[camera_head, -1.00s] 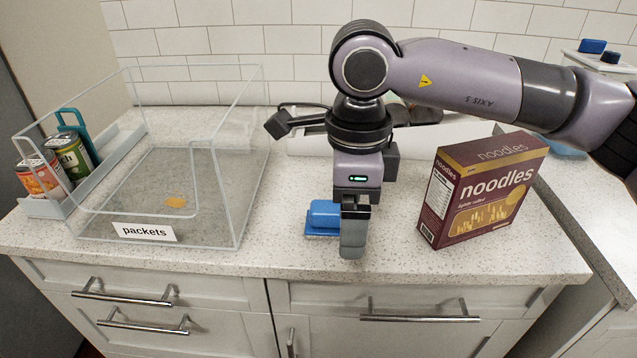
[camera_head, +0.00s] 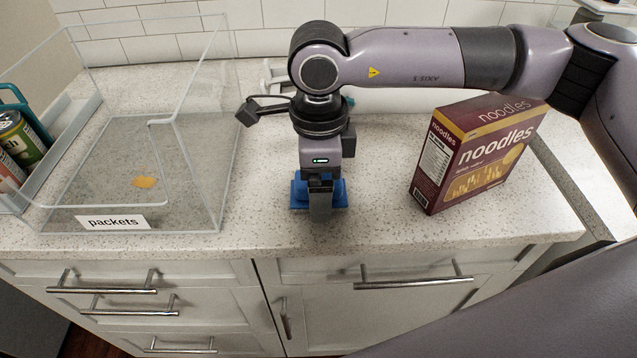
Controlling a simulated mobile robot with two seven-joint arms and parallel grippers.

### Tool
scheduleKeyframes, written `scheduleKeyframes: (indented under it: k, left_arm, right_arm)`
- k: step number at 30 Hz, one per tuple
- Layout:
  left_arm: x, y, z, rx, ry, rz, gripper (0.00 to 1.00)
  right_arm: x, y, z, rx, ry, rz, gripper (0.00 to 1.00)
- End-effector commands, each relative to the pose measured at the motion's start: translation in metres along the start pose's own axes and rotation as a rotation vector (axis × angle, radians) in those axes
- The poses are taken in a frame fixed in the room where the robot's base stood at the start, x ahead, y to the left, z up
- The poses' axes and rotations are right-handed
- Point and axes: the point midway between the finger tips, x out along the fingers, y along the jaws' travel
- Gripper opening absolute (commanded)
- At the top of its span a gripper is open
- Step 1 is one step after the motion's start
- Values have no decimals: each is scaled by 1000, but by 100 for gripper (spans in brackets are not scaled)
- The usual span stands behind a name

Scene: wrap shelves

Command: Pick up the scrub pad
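The scrub pad, a blue block with a wider base (camera_head: 299,193), lies on the speckled counter in the middle of the head view. My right gripper (camera_head: 320,208) points straight down at it, and blue shows on both sides of the fingers. The near finger hides the middle of the pad. The fingers line up one behind the other, so I cannot tell whether they are open or shut on it. The pad appears to rest on the counter. My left gripper is not in view.
A maroon noodles box (camera_head: 470,155) stands close to the right of my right gripper. A tray with cans (camera_head: 18,135) is at the far left. The front counter is clear.

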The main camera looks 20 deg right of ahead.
Motion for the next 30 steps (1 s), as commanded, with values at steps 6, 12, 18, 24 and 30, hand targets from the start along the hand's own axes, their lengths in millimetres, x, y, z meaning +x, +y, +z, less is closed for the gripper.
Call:
scheduleKeyframes:
  k: [6,12,18,24,30]
  left_arm:
    - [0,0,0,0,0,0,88]
    - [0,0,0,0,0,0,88]
    - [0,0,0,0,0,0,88]
    - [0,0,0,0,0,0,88]
    - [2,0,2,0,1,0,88]
  right_arm:
    - [2,0,0,0,-1,0,89]
    - [1,0,0,1,-1,0,31]
    - [1,0,0,1,-1,0,28]
    - [-3,0,0,1,-2,-1,28]
    - [-27,-1,1,1,-4,-4,28]
